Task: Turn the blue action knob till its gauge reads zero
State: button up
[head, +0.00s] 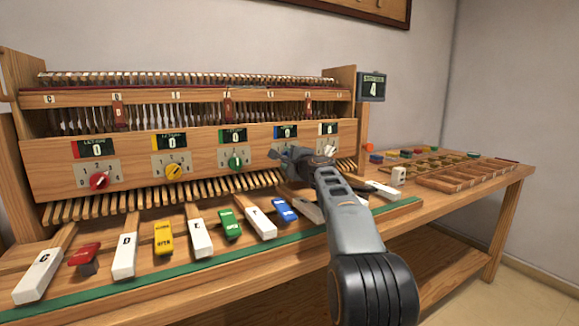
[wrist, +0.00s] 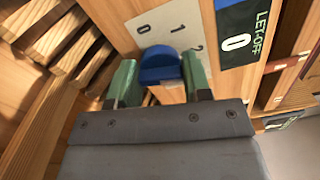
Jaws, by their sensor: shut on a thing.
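The blue knob (wrist: 160,66) sits on a pale dial plate (wrist: 172,28) marked 0, 1 and 2 in the wrist view. My gripper (wrist: 159,72) is shut on it, one green finger on each side. Its pointer direction cannot be made out. The let-off gauge (wrist: 237,42) beside it reads 0. In the head view, the gauge with a blue strip (head: 286,131) also reads 0. My gripper (head: 283,154) covers the knob there.
Red (head: 99,181), yellow (head: 174,171) and green (head: 236,161) knobs stand to the left under gauges reading 0. A small display (head: 372,87) at upper right reads 4. A compartment tray (head: 468,176) lies at right.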

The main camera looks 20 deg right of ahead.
jog(key=shift+f+n+b, duration=0.15)
jog(key=shift+n+b, duration=0.5)
jog(key=shift+n, duration=0.45)
jog(key=o, duration=0.9)
jog(key=shift+s, duration=0.1)
jog(key=s+b, duration=0.1)
jog(key=s, duration=0.3)
jog(key=s+d+b, duration=0.1)
jog(key=s, duration=0.8)
jog(key=shift+s+d+b, duration=0.25)
jog(key=shift+d+b, duration=0.05)
jog(key=shift+b, duration=0.1)
